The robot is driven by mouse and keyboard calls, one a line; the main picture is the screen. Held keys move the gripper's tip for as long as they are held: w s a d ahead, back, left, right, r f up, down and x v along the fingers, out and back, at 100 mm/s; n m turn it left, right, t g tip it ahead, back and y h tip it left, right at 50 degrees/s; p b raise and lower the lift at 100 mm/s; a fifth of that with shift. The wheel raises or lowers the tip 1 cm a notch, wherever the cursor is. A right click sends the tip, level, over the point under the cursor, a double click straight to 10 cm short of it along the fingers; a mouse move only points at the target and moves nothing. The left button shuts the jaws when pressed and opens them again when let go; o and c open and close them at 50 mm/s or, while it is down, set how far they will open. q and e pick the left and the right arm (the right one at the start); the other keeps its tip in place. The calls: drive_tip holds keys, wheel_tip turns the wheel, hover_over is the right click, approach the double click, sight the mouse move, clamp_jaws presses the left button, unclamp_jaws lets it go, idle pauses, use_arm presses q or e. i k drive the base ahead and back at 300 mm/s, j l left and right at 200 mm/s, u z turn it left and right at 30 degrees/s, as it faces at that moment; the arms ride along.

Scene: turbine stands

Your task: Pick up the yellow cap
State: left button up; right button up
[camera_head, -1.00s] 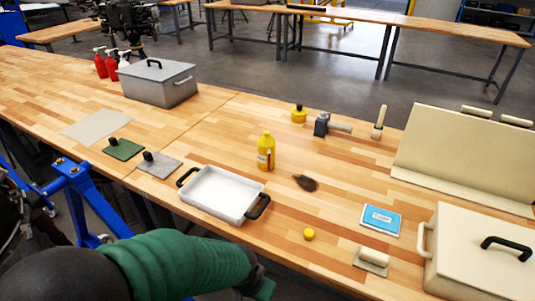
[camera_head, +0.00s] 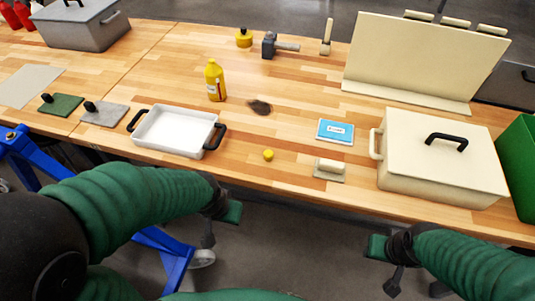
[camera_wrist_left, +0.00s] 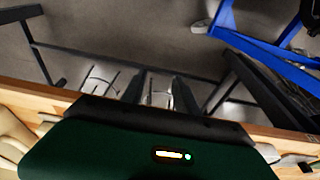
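The small round yellow cap (camera_head: 268,155) lies on the wooden table near its front edge, right of the white tray and left of a small block on a pad. My left gripper (camera_head: 230,212) hangs in front of the table edge, below and left of the cap, apart from it. In the left wrist view two dark fingers (camera_wrist_left: 163,92) stand apart with nothing between them; the cap is not seen there. My right gripper (camera_head: 378,247) is in front of the table, right of the cap. It is too small to tell its opening. Nothing covers the cap.
The white tray (camera_head: 176,131) with black handles stands left of the cap. A yellow bottle (camera_head: 215,82) stands behind it, beside a dark stain (camera_head: 259,107). A blue box (camera_head: 335,131), the block (camera_head: 330,168) and a beige case (camera_head: 441,155) lie right. Table around the cap is clear.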

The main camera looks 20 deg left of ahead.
sight(269, 155)
drive_tip(key=l+u, duration=0.15)
drive_tip(key=l, duration=1.15)
